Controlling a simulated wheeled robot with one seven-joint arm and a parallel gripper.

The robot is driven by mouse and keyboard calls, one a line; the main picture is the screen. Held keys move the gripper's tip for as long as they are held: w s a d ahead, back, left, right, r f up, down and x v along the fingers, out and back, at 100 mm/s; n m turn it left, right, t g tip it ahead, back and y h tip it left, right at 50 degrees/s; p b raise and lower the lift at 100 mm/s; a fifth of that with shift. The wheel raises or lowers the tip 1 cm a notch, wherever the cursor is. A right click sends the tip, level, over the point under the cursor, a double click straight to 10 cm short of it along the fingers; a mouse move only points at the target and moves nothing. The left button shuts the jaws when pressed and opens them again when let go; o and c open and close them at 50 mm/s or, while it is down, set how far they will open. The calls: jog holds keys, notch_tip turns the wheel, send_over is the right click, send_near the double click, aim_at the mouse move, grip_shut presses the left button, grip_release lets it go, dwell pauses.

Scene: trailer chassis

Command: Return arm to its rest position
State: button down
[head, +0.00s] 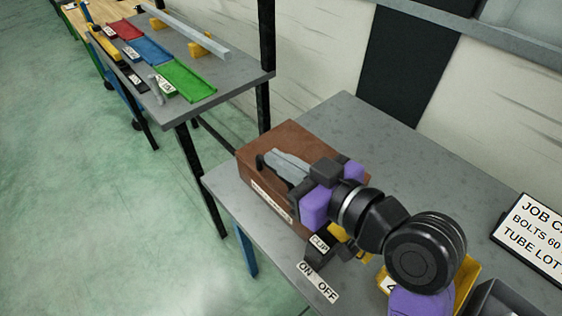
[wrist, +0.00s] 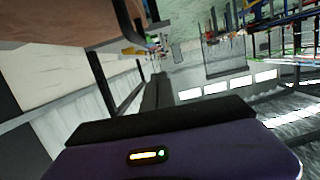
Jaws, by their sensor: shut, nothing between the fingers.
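My arm shows in the head view, black with purple parts, folded low over the near grey table (head: 345,118). My gripper (head: 268,160) points to the left, in front of or over a brown box (head: 290,140). Its grey fingers look closed with nothing between them. I cannot tell whether they touch the box. In the wrist view the purple wrist housing with a small lit strip fills the bottom, and a brown surface fills the upper left corner.
A yellow bin (head: 466,278) and a dark bin (head: 500,298) stand beside my arm. A job card (head: 530,235) is at the right. Another table (head: 240,75) at the back left holds red, blue and green trays (head: 188,80) and a long bar (head: 185,32). Open green floor lies left.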

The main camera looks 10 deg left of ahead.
jog(key=v, duration=0.8)
jog(key=w+d+r+m+t+h, duration=0.1)
jog(key=w+d+m+t+h, duration=0.35)
jog(key=d+m+t, duration=0.35)
jog(key=s+d+f+m+h, duration=0.1)
jog(key=s+d+f+h, duration=0.1)
jog(key=s, duration=0.3)
jog(key=s+d+f+m+t+h, duration=0.1)
jog(key=s+d+f+h, duration=0.1)
jog(key=s+d+f, duration=0.2)
jog(key=s+d+f+h, duration=0.3)
jog(key=s+d+f, duration=0.1)
jog(key=s+d, duration=0.1)
jog(key=shift+s+d+f+m+b, duration=0.1)
jog(key=shift+s+m+b, duration=0.3)
jog(key=shift+s, duration=0.25)
jog(key=s+f+g, duration=0.1)
jog(key=s+f, duration=0.2)
jog(key=s, duration=0.4)
jog(key=s+f+g, duration=0.2)
jog(key=s+f, duration=0.2)
jog(key=s, duration=0.4)
jog(key=shift+d+n+h, duration=0.3)
jog(key=shift+n+h, duration=0.05)
jog(key=shift+n, duration=0.05)
jog(key=shift+f, duration=0.1)
